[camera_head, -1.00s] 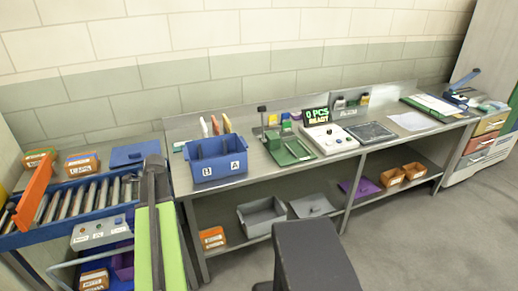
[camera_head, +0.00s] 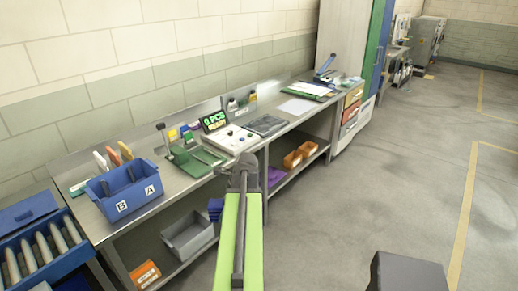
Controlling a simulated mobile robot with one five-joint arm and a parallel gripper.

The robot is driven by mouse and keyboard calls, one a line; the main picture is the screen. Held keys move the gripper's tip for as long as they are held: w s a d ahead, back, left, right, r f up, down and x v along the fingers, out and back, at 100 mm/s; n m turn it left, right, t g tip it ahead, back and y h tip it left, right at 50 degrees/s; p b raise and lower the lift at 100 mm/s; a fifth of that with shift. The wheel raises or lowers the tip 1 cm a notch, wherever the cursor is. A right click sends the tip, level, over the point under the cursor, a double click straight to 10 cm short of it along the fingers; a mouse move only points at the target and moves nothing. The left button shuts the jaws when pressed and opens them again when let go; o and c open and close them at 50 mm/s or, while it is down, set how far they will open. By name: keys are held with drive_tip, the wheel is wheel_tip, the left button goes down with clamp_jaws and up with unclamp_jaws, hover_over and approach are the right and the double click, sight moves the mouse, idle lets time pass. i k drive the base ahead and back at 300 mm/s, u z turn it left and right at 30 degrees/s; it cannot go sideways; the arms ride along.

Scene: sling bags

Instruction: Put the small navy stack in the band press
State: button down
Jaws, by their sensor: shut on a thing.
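My arm reaches forward from the bottom centre, and its dark end with my gripper (camera_head: 243,172) is in front of the bench. The fingertips are hidden behind the arm. A small navy stack (camera_head: 215,208) shows just left of the arm, partly covered by it; my gripper is shut on it. A green fixture with a dark post (camera_head: 185,160) stands on the bench beyond, to the left. A blue-handled lever device (camera_head: 324,70) stands at the bench's far end. I cannot tell for sure which of these is the band press.
A blue bin (camera_head: 124,192) marked B and A stands at the bench's near end. A grey bin (camera_head: 187,236) and orange bins (camera_head: 292,160) are on the lower shelf.

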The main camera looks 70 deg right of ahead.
sight(205, 157)
drive_tip(key=u, duration=0.35)
drive_tip(key=k, duration=0.1)
drive_tip(key=z, duration=0.8)
drive_tip(key=i, duration=1.7)
drive_tip(key=z, duration=0.3)
